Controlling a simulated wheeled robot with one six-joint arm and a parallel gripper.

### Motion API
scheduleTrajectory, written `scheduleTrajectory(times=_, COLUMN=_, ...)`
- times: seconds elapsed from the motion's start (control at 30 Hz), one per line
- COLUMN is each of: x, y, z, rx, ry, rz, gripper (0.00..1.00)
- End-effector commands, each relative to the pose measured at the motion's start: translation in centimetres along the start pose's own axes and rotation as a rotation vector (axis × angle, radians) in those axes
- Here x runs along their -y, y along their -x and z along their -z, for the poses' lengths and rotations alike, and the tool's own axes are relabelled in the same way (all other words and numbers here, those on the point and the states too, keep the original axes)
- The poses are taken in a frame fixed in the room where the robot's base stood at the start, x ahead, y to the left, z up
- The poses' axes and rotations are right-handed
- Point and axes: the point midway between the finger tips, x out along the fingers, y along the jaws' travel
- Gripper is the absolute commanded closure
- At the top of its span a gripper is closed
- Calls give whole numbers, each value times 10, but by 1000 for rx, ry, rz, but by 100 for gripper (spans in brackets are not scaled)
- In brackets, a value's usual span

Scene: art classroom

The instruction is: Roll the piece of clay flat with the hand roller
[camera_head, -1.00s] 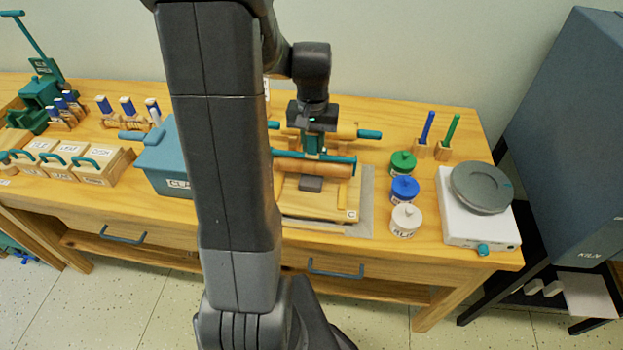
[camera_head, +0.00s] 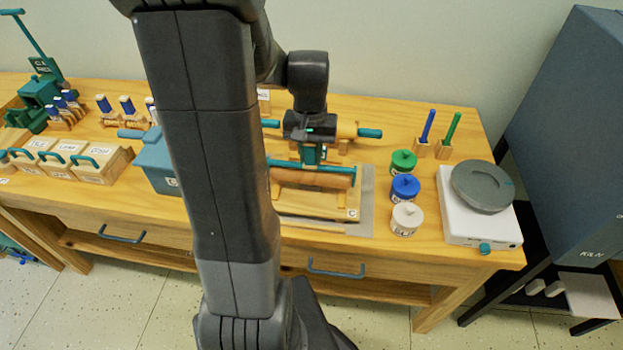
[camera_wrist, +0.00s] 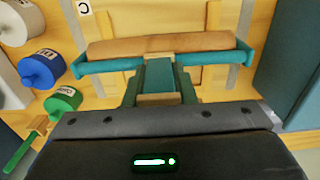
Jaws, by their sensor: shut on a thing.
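The hand roller (camera_head: 318,177) has a wooden cylinder in a teal frame and lies level across the wooden board (camera_head: 318,207) marked C. My gripper (camera_head: 312,150) is above it, shut on its teal handle. In the wrist view the roller (camera_wrist: 160,44) spans the picture, with its handle (camera_wrist: 158,76) running back into my gripper. The piece of clay is hidden in both views now, apparently beneath or behind the roller. I cannot tell whether the roller touches it.
A rolling pin (camera_head: 370,133) with teal ends rests behind my gripper. Green (camera_head: 403,163), blue (camera_head: 405,188) and white (camera_head: 407,219) jars stand to the right, then a white wheel unit (camera_head: 468,228). A teal-blue box (camera_head: 158,170) stands left. My arm covers part of the table.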

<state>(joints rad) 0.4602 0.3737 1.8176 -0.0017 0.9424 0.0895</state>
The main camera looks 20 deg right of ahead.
Motion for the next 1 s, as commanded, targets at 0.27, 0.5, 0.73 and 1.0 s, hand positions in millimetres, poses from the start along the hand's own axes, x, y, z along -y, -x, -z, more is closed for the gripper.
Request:
scheduleTrajectory(times=0.27, x=0, y=-7, z=-4, rx=17, ry=-2, rz=1, gripper=100)
scheduleTrajectory(times=0.5, x=0, y=-6, z=8, rx=18, ry=-3, rz=2, gripper=100)
scheduleTrajectory(times=0.73, x=0, y=-5, z=16, rx=15, ry=-2, rz=1, gripper=100)
scheduleTrajectory(times=1.0, x=0, y=-7, z=31, rx=12, ry=-2, rz=1, gripper=100)
